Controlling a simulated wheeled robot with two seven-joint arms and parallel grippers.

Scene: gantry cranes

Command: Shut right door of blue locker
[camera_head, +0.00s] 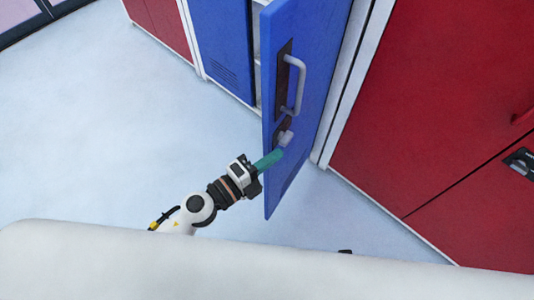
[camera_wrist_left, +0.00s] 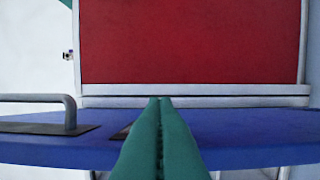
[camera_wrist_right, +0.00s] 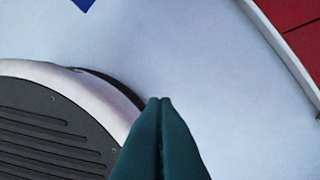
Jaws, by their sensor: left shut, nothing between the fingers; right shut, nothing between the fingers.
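The right door (camera_head: 312,65) of the blue locker stands open, its handle side facing me. A grey bar handle (camera_head: 297,85) is on it, with a smaller dark fitting and grey knob (camera_head: 286,138) below. The left door (camera_head: 220,45) looks shut. My left gripper (camera_head: 281,153) is shut and empty, its teal fingers in front of the door just below the knob; contact is unclear. In the left wrist view its fingertips (camera_wrist_left: 160,99) overlap the blue door (camera_wrist_left: 240,135). My right gripper (camera_wrist_right: 160,100) is shut and empty over the floor, seen only in the right wrist view.
Red lockers (camera_head: 430,110) stand close on the right, and another red locker (camera_head: 160,25) is on the left. A narrow opening (camera_head: 257,55) shows pale shelving between the blue doors. The floor (camera_head: 110,120) on the left is clear.

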